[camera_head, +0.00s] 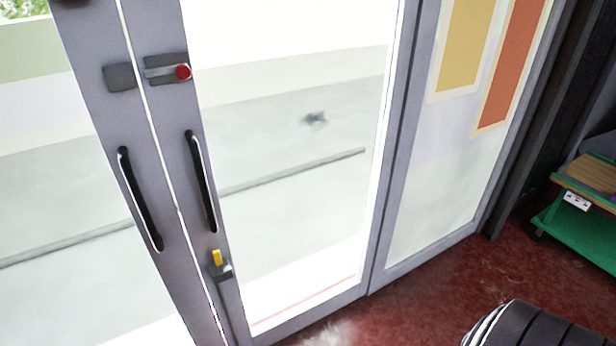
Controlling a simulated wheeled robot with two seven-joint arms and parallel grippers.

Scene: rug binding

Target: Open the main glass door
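The main glass door (285,160) has two leaves in grey metal frames, and daylight shows through the glass. The leaves meet at a narrow bright seam and look closed. The left leaf has a long black handle (139,199), and the right leaf has a matching black handle (201,181). A latch with a red knob (183,72) sits above the handles, across the seam from a dark plate (120,77). A yellow catch on a dark base (217,258) is low on the right leaf. Neither gripper is in view.
A fixed glass panel (440,190) with a yellow poster (465,45) and an orange poster (512,60) stands right of the door. A green cart (580,232) with a wooden top stands at the far right. The red floor (430,290) before the panel is clear.

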